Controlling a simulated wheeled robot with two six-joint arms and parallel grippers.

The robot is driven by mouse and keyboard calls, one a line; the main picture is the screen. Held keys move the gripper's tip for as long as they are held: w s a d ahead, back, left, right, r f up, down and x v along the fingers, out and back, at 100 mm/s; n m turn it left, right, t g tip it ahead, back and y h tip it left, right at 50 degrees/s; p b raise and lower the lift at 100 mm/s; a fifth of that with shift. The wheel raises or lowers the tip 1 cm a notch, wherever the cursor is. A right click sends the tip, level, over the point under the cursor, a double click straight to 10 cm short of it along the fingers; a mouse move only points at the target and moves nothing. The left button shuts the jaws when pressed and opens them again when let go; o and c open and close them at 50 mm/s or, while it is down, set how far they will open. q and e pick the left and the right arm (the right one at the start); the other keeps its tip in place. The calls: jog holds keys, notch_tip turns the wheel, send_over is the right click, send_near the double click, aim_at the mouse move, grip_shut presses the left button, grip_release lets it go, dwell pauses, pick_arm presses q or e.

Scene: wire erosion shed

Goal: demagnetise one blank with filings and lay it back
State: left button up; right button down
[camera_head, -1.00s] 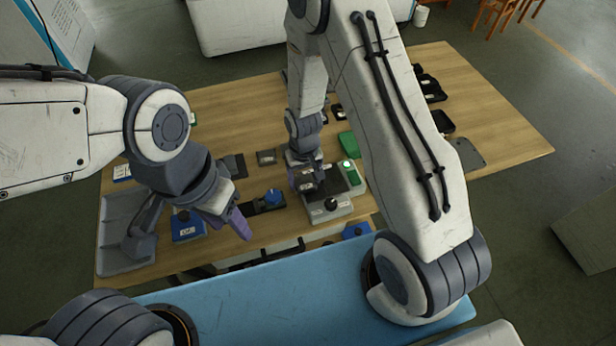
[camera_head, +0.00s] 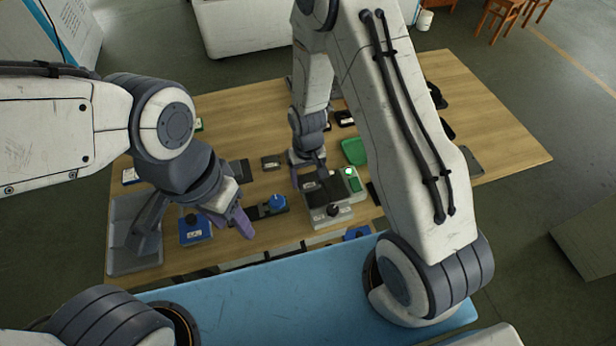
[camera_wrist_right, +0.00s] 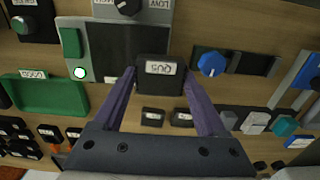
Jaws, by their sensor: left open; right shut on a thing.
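My right gripper (camera_head: 308,178) is shut on a dark, labelled block (camera_wrist_right: 158,84), which its purple fingers pinch in the right wrist view. The block hangs by the edge of the dark plate (camera_wrist_right: 128,42) of a grey device; its height above is hard to judge. The device (camera_head: 328,217) has a black knob (camera_head: 333,210) and a lit green lamp (camera_wrist_right: 80,73). My left gripper (camera_head: 240,222) is open and empty above the table's front left. Filings are too small to make out.
A green tray (camera_wrist_right: 40,92) stands beside the device, with several black pieces near it. A blue-knobbed dark fixture (camera_head: 272,205) and a blue box (camera_head: 194,230) stand left of the device. A grey tray (camera_head: 122,215) lies far left. The table's right part (camera_head: 500,125) is mostly clear.

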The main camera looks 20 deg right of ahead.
aim_at(308, 181)
jog(key=shift+r+p, duration=1.25)
jog(key=shift+r, duration=0.55)
